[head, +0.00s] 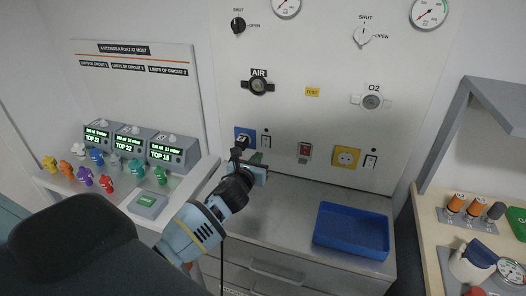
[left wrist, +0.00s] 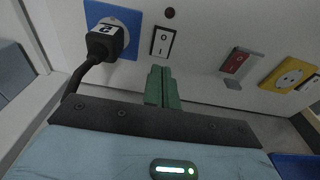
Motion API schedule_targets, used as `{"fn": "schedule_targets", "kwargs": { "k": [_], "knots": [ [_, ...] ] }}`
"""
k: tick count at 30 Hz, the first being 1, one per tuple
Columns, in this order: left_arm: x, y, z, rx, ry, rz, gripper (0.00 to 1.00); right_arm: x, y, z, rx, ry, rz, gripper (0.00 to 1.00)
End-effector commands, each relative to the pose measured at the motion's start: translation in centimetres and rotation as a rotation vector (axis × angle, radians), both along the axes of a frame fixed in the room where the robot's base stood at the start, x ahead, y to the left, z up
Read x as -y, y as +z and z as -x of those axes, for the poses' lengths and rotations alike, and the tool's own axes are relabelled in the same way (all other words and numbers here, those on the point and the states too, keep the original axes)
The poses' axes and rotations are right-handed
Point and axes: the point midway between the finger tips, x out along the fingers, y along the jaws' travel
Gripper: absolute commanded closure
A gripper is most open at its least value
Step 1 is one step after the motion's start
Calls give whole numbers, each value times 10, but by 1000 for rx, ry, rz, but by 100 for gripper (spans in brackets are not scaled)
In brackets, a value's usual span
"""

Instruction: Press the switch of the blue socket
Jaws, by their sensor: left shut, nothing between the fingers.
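The blue socket (head: 239,131) is on the wall panel, and its blue plate (left wrist: 130,20) is at the top left of the left wrist view. A black plug (left wrist: 104,42) with a white label sits in it, its cable hanging down. The socket's switch (head: 266,142) is a black-framed white rocker to its right; it also shows in the left wrist view (left wrist: 163,42). My left gripper (head: 257,157) is shut and empty, its green fingertips (left wrist: 160,72) just below the switch in the picture. I cannot tell whether they touch the panel. My right gripper is out of view.
A red switch (head: 304,152) and a yellow socket (head: 345,157) with its own switch (head: 370,160) are further right. A blue tray (head: 352,230) lies on the counter. Displays and coloured pieces stand at left. The counter between gripper and tray is clear.

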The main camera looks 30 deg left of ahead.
Motion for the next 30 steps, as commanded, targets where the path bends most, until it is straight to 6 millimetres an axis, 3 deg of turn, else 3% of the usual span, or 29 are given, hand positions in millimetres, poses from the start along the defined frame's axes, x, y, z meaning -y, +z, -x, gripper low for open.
{"fn": "schedule_targets", "kwargs": {
  "k": [6, 12, 26, 30],
  "knots": [
    [-8, -6, -31, -2, 2, 3, 100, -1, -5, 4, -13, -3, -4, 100],
    [-11, -8, -47, -2, 0, 1, 100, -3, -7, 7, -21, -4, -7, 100],
    [-13, -7, -52, 0, 0, 1, 100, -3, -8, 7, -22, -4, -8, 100],
    [-13, -14, -53, 9, 1, -2, 100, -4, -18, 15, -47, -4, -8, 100]
  ]
}}
